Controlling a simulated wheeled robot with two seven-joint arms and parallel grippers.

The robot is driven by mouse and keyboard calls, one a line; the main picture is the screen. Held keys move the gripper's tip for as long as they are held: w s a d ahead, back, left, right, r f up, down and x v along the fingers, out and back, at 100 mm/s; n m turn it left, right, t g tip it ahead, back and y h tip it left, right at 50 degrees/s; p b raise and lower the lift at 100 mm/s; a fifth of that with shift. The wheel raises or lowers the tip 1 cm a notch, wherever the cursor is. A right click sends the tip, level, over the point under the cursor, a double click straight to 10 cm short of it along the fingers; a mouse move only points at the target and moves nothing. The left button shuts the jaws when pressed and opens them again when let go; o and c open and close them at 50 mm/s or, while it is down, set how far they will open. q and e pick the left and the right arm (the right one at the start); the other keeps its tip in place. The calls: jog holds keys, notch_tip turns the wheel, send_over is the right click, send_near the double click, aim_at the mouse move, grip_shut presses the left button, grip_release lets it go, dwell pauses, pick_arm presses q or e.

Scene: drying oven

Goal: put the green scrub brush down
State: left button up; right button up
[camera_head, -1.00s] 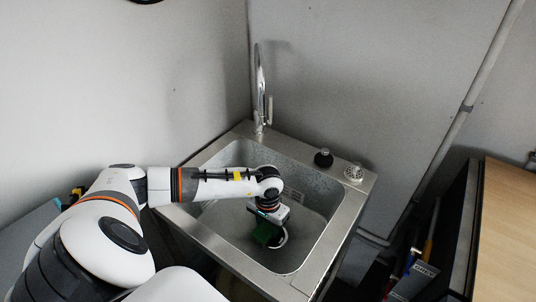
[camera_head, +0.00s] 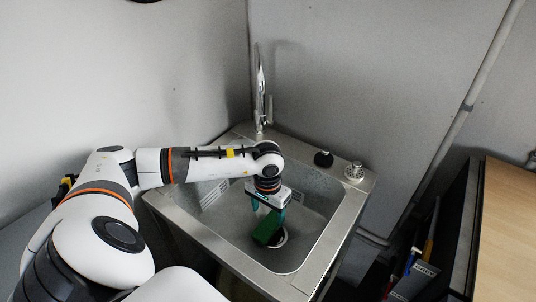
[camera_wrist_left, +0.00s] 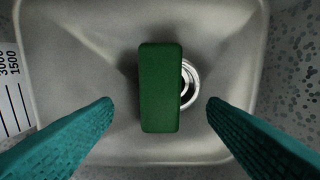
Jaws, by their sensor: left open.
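The green scrub brush (camera_head: 267,228) lies in the sink basin (camera_head: 313,222), beside and partly over the round drain (camera_head: 280,239). In the left wrist view the brush (camera_wrist_left: 160,87) is a dark green block between my open fingers, with a gap on each side. My left gripper (camera_head: 268,207) is open and empty above the brush. It also shows in the left wrist view (camera_wrist_left: 160,106) as two teal fingers spread wide. My right gripper is not in view.
A tall chrome faucet (camera_head: 260,90) stands at the sink's back corner. A black knob (camera_head: 323,158) and a metal strainer (camera_head: 354,172) sit on the right rim. Basin walls surround my gripper. A wooden surface (camera_head: 508,230) is at far right.

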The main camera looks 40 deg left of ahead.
aim_at(268, 225)
pick_arm(q)
notch_tip(268, 225, up, 5)
jog(key=shift+r, duration=0.1)
dwell(0.6)
